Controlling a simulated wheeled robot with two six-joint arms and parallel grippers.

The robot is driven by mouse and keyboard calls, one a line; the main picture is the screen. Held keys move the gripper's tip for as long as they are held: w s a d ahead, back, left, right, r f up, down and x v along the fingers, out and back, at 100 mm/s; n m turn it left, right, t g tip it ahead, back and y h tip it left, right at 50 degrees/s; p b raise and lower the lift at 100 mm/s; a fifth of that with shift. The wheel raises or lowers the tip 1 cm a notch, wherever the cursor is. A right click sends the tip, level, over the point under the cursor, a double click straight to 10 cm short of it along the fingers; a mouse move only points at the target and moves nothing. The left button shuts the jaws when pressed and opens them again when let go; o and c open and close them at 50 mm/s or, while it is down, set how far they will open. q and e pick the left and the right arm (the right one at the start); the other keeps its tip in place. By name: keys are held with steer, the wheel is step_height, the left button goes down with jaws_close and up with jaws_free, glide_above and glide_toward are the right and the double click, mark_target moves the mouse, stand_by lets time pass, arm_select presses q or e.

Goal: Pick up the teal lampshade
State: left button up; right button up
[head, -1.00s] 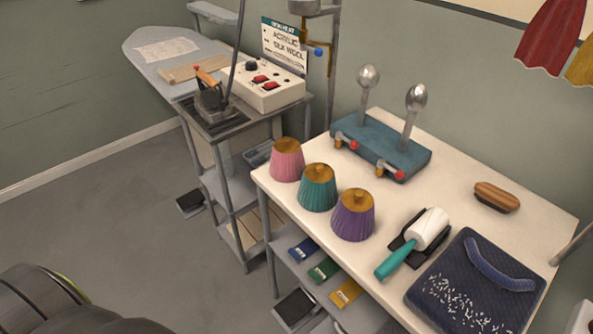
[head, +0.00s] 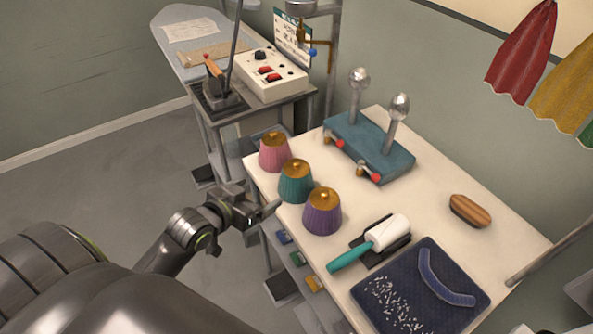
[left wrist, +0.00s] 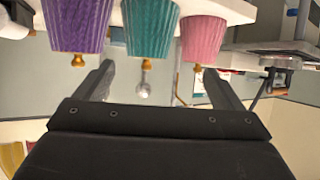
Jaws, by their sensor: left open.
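The teal lampshade (head: 295,184) stands upright on the white table near its left edge, between the pink lampshade (head: 274,152) and the purple lampshade (head: 322,213). It has a gold-brown top with a small knob. My left gripper (head: 268,211) is open and empty, at the table's left edge, close to the teal lampshade but apart from it. In the left wrist view, which looks upside down, the teal lampshade (left wrist: 150,28) shows beyond the gap between the open fingers (left wrist: 163,80). The purple and pink ones flank it. My right gripper is not in view.
Behind the shades is a teal stand (head: 368,148) with two metal knobs. A lint roller (head: 372,243), a dark blue pad (head: 425,290) and a wooden brush (head: 470,210) lie to the right. A lower shelf with small coloured packets sits under the table edge.

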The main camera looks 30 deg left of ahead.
arm_select(q)
step_height(320, 180, up, 3)
steer(key=d, duration=0.1)
steer(key=p, duration=0.2)
glide_toward(300, 164)
steer(key=w+f, duration=0.1)
steer(key=w, duration=0.1)
steer(key=w+f, duration=0.3)
steer(key=shift+w+a+f, duration=0.3)
steer(key=shift+w, duration=0.1)
steer(key=shift+w+d+p, duration=0.1)
steer(key=shift+w+p, duration=0.3)
steer(key=shift+w, duration=0.15)
steer(key=p+x, duration=0.1)
steer(key=x, duration=0.2)
steer(key=shift+d+r, duration=0.1)
steer(key=shift+r, duration=0.05)
steer(key=shift+w+f, duration=0.3)
steer(key=shift+w, duration=0.25)
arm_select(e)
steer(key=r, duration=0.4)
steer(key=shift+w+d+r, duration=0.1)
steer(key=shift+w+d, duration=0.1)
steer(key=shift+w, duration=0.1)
arm_select(q)
steer(key=c, duration=1)
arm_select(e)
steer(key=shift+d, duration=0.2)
